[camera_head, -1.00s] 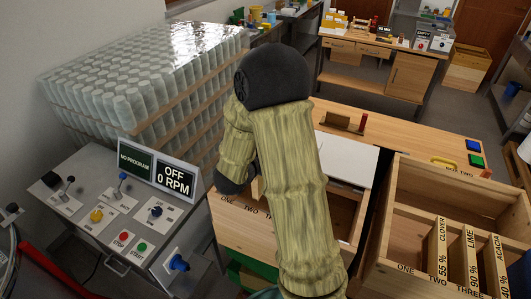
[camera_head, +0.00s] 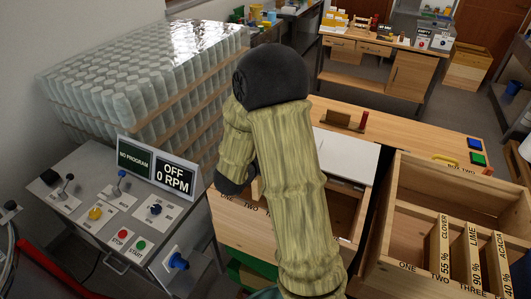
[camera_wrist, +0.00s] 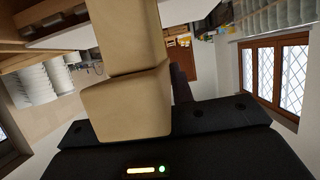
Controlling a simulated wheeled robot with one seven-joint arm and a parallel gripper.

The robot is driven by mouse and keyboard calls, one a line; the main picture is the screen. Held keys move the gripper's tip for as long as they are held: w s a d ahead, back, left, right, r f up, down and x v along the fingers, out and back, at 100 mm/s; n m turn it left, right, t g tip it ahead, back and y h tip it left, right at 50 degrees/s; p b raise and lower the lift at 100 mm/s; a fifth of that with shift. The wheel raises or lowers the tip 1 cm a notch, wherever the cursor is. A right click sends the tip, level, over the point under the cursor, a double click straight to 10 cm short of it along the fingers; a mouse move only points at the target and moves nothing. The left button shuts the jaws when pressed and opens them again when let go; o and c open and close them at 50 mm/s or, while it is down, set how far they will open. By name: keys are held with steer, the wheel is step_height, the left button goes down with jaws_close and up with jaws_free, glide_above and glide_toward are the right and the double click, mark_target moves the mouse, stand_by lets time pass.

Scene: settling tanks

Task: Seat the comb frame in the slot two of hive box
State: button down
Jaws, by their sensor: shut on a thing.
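A second wooden box (camera_head: 392,215) at the right has slots ONE, TWO and THREE, with frames labelled clover, lime and acacia. I cannot tell which is the hive box.
A control desk (camera_head: 105,225) with an OFF 0 RPM display stands at the left. Stacked jars (camera_head: 150,85) rise behind it. A white panel (camera_head: 345,158) lies right of my arm. A workbench (camera_head: 420,140) with green and blue buttons runs behind the boxes.

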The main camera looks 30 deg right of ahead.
steer(key=shift+f+b, duration=5.7)
steer(key=shift+f, duration=1.2)
stand_by(0.6)
steer(key=c, duration=1.1)
jaws_free()
steer(key=shift+a, duration=0.1)
